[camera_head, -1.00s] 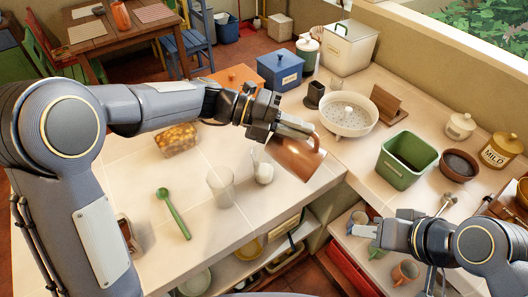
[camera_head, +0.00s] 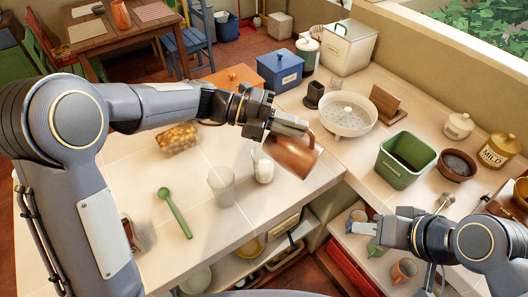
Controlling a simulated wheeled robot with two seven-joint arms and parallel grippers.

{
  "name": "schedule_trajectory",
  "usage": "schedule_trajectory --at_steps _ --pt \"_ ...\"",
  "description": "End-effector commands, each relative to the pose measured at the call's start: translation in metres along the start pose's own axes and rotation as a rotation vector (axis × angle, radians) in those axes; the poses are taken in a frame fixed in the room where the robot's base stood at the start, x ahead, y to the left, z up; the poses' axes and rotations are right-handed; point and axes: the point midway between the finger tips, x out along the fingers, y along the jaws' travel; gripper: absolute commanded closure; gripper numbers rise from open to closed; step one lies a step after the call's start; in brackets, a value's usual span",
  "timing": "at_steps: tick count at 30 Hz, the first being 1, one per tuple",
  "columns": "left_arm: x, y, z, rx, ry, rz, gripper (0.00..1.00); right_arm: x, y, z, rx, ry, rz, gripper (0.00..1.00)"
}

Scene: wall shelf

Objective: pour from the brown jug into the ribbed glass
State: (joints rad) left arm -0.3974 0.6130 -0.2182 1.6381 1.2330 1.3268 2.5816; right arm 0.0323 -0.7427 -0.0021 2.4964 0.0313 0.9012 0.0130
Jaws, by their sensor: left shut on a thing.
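The brown jug (camera_head: 293,156) is a copper-coloured, shiny vessel, held tilted above the counter. My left gripper (camera_head: 290,127) is shut on it at its upper side, and the fingers hide part of that side. The ribbed glass (camera_head: 221,187) is clear, looks empty and stands upright on the counter, to the left of and nearer than the jug. The jug is apart from the glass, and no stream shows. My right gripper (camera_head: 358,228) is at the lower right, away from both; its finger gap is not clear.
A small white jar (camera_head: 264,172) stands between the glass and the jug. A green spoon (camera_head: 174,213) lies left of the glass. A food container (camera_head: 178,139) sits behind. A white colander (camera_head: 346,114) and green bin (camera_head: 405,160) stand to the right.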

Motion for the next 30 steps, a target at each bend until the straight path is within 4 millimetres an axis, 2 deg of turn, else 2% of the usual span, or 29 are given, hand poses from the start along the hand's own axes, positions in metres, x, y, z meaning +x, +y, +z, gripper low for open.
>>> schedule_trajectory --at_steps 21,23,24,26,27,28,30 --pt "-0.004 -0.002 0.002 -0.009 0.003 -0.027 1.00 -0.004 -0.002 -0.002 0.000 0.000 0.000 0.64" --pt "0.005 0.003 -0.002 0.011 0.006 0.003 1.00 0.007 0.003 0.003 0.000 0.001 0.000 0.64" --pt "0.020 0.011 -0.009 0.042 0.006 0.055 1.00 0.022 0.010 0.011 0.000 0.001 0.000 0.64" --pt "0.039 0.011 -0.018 0.081 -0.001 0.142 1.00 0.032 0.015 0.017 0.000 -0.001 0.000 0.64" --pt "0.035 -0.006 -0.017 0.083 -0.007 0.189 1.00 -0.005 -0.003 -0.001 0.000 -0.005 0.000 0.64" --pt "0.038 -0.002 -0.018 0.090 -0.010 0.214 1.00 -0.009 -0.004 -0.004 0.000 -0.002 0.000 0.64" --pt "0.041 0.010 -0.017 0.101 -0.017 0.233 1.00 -0.006 -0.003 -0.004 0.000 0.003 0.000 0.64"
